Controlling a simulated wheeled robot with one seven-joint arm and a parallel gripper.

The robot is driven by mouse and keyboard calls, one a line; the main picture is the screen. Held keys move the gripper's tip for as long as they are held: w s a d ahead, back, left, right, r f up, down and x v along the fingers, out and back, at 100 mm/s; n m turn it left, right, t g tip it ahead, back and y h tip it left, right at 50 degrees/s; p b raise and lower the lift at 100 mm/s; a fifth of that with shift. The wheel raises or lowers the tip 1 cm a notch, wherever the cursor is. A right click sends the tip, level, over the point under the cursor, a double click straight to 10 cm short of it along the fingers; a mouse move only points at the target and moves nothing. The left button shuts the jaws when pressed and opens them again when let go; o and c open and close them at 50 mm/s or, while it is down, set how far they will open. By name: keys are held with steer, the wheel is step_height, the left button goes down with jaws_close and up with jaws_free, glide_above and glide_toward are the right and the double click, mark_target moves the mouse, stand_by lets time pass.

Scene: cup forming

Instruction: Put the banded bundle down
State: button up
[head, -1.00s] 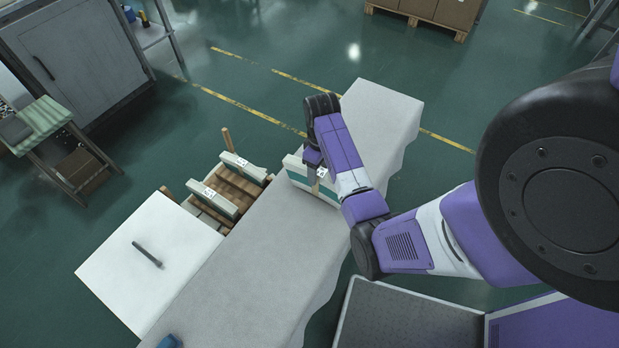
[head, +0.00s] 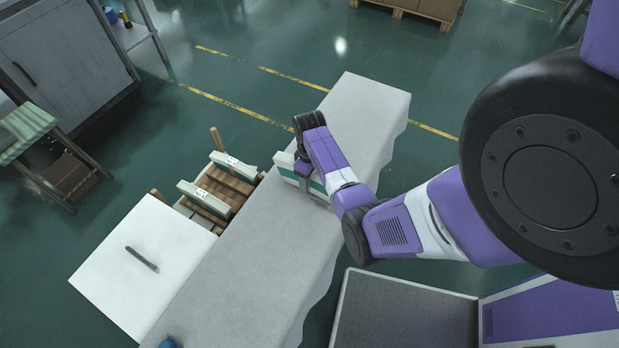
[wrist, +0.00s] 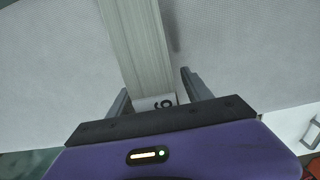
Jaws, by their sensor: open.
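The banded bundle (head: 286,166), pale with a teal stripe, stands on the grey-covered table (head: 262,245) in the head view, partly hidden by my wrist. In the wrist view the bundle (wrist: 135,45) is a long pale stack of sheet edges running away from me, with a white tag marked with a dark figure at its near end. My gripper (wrist: 154,82) is open around that near end. A gap shows between the bundle and the right finger; the left finger is closer. Whether the left finger touches it I cannot tell.
Two similar pale bundles (head: 203,196) stand in a wooden rack (head: 228,188) left of the table. A white board (head: 150,220) with a dark rod (head: 142,258) lies nearer. A blue object (head: 169,342) sits at the table's near end. The far table end is clear.

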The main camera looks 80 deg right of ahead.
jaws_close()
steer(key=shift+r, duration=0.1)
stand_by(1.2)
